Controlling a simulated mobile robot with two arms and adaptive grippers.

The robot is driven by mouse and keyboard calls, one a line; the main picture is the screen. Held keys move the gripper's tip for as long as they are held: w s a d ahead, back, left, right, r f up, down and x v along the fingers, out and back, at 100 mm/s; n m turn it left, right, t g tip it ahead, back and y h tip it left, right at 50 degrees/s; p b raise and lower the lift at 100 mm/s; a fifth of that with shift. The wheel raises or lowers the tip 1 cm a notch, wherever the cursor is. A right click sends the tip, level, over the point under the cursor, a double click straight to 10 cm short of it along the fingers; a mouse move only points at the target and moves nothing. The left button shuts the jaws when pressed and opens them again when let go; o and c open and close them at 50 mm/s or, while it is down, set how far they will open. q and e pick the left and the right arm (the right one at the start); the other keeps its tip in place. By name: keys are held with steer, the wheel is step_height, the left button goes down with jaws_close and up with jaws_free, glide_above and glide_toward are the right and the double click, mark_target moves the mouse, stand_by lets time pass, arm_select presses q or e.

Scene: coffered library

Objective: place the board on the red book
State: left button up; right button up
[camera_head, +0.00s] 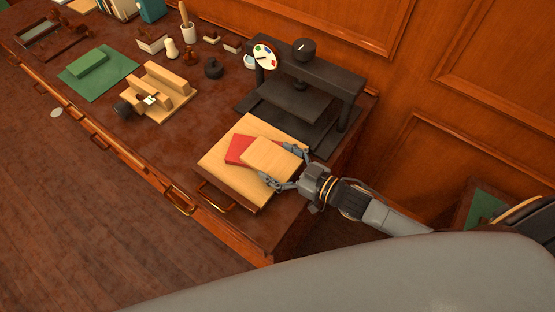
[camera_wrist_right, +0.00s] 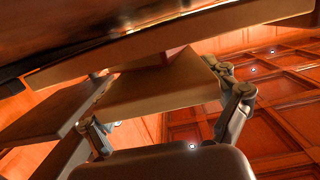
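The board (camera_head: 274,157) is a small pale wooden slab. It covers the right part of the red book (camera_head: 237,149), and the book's left end stays visible. I cannot tell whether the board touches the book or is slightly above it. The book lies on a larger pale wooden board (camera_head: 222,170). My right gripper (camera_head: 281,165) has one finger at each side of the board and appears closed on it. The board also shows between the fingers in the right wrist view (camera_wrist_right: 160,90). My left gripper is not in view.
A black press (camera_head: 300,97) with a dial (camera_head: 265,57) stands just behind. A wooden jig (camera_head: 157,93) and a green mat (camera_head: 117,66) lie farther left on the dark desk (camera_head: 190,140). Wood panelling (camera_head: 420,80) rises behind the desk.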

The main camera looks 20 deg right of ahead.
steer(key=shift+o, duration=0.2)
steer(key=shift+r, duration=0.15)
steer(key=b+v, duration=0.1)
steer(key=v, duration=0.9)
steer(key=shift+s+d+b, duration=0.2)
steer(key=shift+s+b, duration=0.1)
steer(key=shift+s, duration=0.05)
steer(key=shift+s+d+r, duration=0.2)
steer(key=shift+s+d, duration=0.2)
steer(key=shift+s, duration=0.05)
